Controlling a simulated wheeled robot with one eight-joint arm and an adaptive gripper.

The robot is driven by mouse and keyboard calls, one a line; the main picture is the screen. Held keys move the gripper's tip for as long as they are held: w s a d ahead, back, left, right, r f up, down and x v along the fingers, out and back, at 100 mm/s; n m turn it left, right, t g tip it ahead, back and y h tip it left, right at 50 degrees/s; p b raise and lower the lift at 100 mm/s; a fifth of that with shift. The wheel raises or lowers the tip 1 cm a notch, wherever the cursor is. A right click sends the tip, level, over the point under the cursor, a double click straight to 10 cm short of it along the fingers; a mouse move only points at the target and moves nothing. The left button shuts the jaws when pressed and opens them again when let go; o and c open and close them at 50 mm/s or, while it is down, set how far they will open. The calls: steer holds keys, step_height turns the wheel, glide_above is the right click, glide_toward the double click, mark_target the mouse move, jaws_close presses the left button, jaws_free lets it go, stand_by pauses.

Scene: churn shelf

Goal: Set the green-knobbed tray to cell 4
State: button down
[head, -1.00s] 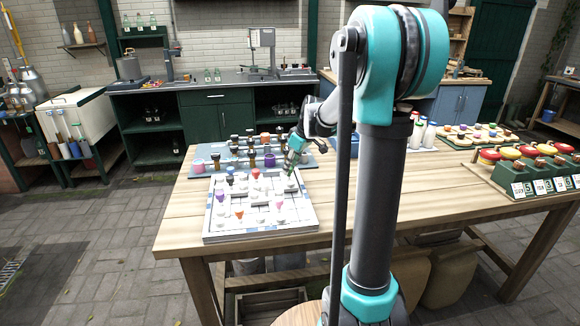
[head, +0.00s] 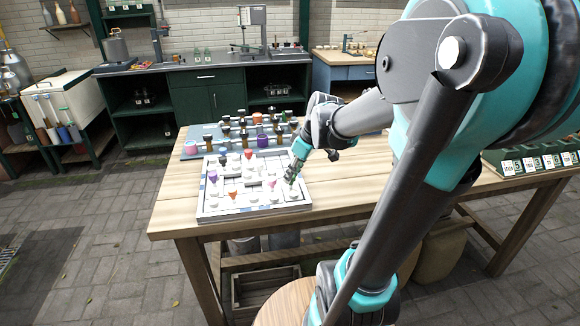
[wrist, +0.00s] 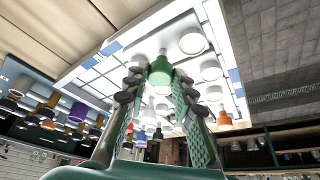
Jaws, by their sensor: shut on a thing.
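The green-knobbed tray shows its green knob (wrist: 160,70) in the wrist view, between my fingertips. My gripper (wrist: 158,82) is shut on that knob, and a pale round base shows behind it. In the head view my gripper (head: 291,183) is low over the right side of the white gridded board (head: 255,214), near its front right corner. The tray there is mostly hidden by my fingers. I cannot tell whether its base touches the board. The cell numbers are too small to read.
Several white, orange, pink and purple-knobbed pieces stand on the board, close to my gripper. A blue-grey mat (head: 187,141) behind it holds several dark and coloured pieces. The wooden table (head: 345,183) is clear right of the board. Green numbered blocks (head: 512,166) stand farther right.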

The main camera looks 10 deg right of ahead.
steer(key=shift+s, duration=0.35)
steer(key=shift+f, duration=0.1)
steer(key=c, duration=1.3)
jaws_free()
steer(key=shift+s, duration=0.1)
steer(key=v, duration=1.2)
